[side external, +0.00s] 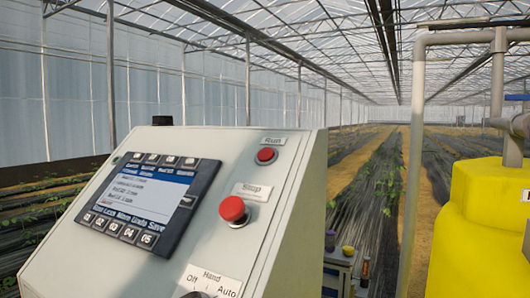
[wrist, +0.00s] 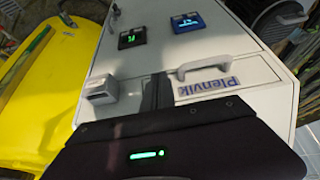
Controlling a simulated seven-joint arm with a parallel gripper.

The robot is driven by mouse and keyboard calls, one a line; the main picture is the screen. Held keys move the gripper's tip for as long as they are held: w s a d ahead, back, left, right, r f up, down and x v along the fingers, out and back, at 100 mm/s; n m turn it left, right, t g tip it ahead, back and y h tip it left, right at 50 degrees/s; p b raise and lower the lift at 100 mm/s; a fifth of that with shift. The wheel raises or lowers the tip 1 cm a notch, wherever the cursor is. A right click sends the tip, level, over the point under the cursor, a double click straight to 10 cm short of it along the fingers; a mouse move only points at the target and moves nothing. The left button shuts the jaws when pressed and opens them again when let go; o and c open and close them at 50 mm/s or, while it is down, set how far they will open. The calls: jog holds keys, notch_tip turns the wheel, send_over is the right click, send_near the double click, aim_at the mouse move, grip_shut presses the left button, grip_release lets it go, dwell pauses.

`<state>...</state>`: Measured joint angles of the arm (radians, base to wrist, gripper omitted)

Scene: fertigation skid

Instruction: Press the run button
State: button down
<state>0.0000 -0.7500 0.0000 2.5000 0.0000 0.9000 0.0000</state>
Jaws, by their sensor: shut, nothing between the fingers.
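The run button (side external: 265,155) is a small red button under a "Run" label, at the upper right of the sloped control panel (side external: 140,255) in the side view. A larger red mushroom stop button (side external: 233,210) sits below it under a "Stop" label. My gripper (wrist: 158,88) shows only in the wrist view; its dark fingers are together and empty, in front of the pale cabinet (wrist: 135,65). The gripper does not show in the side view, and I cannot make out the run button in the wrist view.
A display with keys (side external: 142,200) and a Hand/Off/Auto switch (side external: 195,294) share the panel. A yellow tank (side external: 485,220) and grey pipe (side external: 412,160) stand right. The wrist view shows a cabinet handle (wrist: 215,65), a grey block (wrist: 97,90) and two small displays (wrist: 132,38).

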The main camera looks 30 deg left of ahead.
jog(key=m+t+h, duration=0.5)
jog(key=m+t, duration=0.6)
jog(key=m, duration=0.5)
send_near(265, 154)
notch_tip(265, 154, up, 9)
jog(key=d, duration=0.2)
jog(key=shift+d+f, duration=0.1)
jog(key=shift+d, duration=0.1)
jog(key=shift+w, duration=0.1)
jog(key=shift+w+f, duration=1.45)
jog(key=shift+f, duration=0.2)
jog(key=shift+w+f, duration=1.5)
jog(key=shift+f, duration=0.2)
jog(key=shift+w+f, duration=0.25)
jog(key=shift+f, duration=0.05)
